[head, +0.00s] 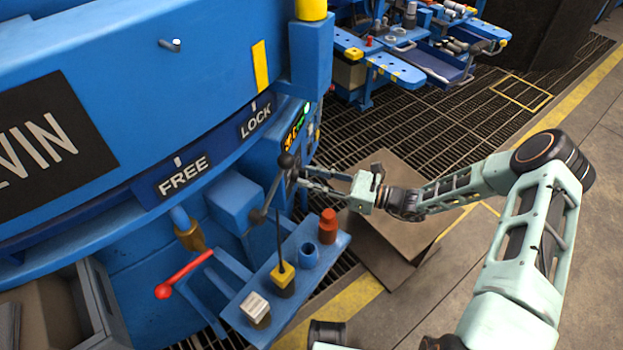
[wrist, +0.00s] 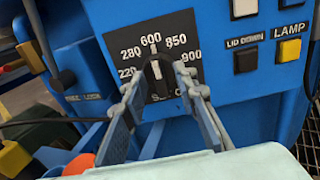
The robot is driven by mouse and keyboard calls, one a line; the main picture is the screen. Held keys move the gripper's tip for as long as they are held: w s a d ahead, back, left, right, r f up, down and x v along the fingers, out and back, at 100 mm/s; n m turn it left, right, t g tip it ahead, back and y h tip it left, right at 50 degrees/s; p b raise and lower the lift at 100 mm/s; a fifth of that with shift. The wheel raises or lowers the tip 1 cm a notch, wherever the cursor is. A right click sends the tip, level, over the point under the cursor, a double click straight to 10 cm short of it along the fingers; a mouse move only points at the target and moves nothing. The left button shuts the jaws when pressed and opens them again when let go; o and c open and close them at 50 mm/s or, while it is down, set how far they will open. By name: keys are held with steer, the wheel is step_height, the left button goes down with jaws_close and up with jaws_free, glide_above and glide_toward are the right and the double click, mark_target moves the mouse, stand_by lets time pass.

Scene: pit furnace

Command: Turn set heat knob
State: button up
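The set heat knob (wrist: 158,72) is a black dial knob on a dark scale plate (wrist: 188,48) marked from about 220 to 900. A light pointer line on it faces up, close to 600. My gripper (wrist: 159,72) has one finger on each side of the knob, with the fingers spread apart. Whether either fingertip touches the knob is not clear. In the head view my gripper (head: 297,176) reaches left to the blue control panel, beside a black ball-ended lever. The knob itself is hidden there.
Below the panel is a blue shelf (head: 233,312) with a red cylinder (head: 328,226) and a thin upright rod (head: 280,235). A red-handled lever (head: 185,275) sticks out at its left. Lid and lamp buttons (wrist: 290,50) are right of the scale plate.

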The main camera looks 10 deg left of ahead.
steer(key=shift+c, duration=0.3)
jaws_close()
steer(key=shift+n, duration=0.3)
steer(key=n, duration=0.3)
steer(key=shift+n, duration=2)
steer(key=shift+o, duration=0.3)
jaws_free()
